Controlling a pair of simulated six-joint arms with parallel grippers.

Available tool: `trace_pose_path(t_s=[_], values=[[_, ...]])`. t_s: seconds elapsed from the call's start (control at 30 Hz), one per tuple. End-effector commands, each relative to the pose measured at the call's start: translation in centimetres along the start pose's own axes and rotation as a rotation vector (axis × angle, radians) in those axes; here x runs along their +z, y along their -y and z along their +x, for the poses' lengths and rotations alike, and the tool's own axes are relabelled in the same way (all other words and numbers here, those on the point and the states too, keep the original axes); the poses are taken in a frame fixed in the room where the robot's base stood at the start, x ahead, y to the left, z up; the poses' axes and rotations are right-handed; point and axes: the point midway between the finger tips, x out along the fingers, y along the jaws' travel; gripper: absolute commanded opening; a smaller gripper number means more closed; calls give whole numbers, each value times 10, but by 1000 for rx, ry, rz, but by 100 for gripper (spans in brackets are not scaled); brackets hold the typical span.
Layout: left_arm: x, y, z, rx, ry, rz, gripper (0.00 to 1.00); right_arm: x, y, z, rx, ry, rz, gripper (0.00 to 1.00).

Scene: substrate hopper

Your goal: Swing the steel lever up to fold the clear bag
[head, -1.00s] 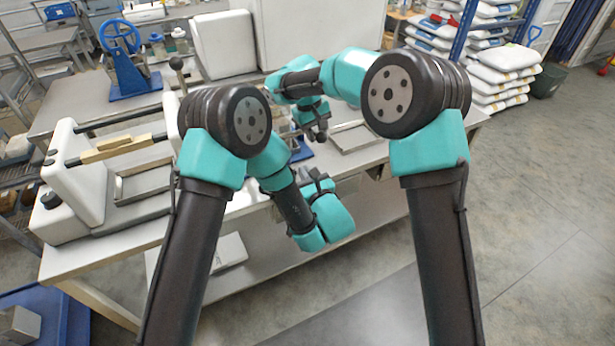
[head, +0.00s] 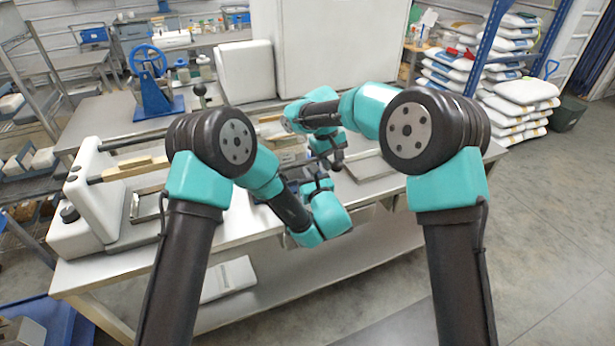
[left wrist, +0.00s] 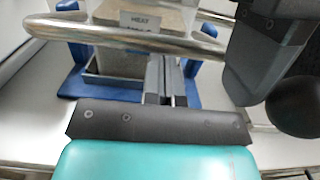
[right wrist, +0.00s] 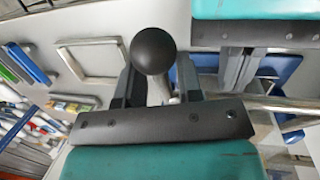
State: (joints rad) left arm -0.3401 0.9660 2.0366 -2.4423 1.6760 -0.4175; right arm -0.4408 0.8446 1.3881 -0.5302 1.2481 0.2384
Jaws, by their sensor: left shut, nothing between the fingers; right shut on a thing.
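The curved steel lever (left wrist: 120,35) crosses the top of the left wrist view. Its black ball knob (right wrist: 153,52) sits between the fingers of my right gripper (right wrist: 158,90), which is shut on it. The knob also shows at the right edge of the left wrist view (left wrist: 296,106). My left gripper (left wrist: 165,80) is shut and empty, just below the lever in that view and close to my right gripper. In the head view, my left gripper (head: 316,185) is just below my right gripper (head: 335,164). I cannot make out the clear bag.
A block labelled HEAT (left wrist: 140,22) stands in a blue frame (left wrist: 73,82) near my left fingers. A shallow metal tray (head: 372,167) lies right of the grippers. A white machine (head: 90,205) is at left, a blue hand wheel press (head: 152,85) behind it.

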Motion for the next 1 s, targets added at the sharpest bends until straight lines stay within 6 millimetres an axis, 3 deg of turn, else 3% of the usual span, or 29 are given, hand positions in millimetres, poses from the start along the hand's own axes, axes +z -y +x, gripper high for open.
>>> trace_pose_path(t_s=[0.63, 0.67, 0.7, 1.0], values=[[20, -2, 12, 9, -49, -7, 0, 4, 0, 3, -3, 16, 1, 0], [20, -2, 12, 9, -49, -7, 0, 4, 0, 3, -4, 16, 1, 36], [20, -2, 12, 10, -49, -7, 0, 4, 0, 3, -4, 17, 1, 40], [19, -4, 13, 14, -51, -9, 0, 3, 1, 5, -4, 19, -1, 42]])
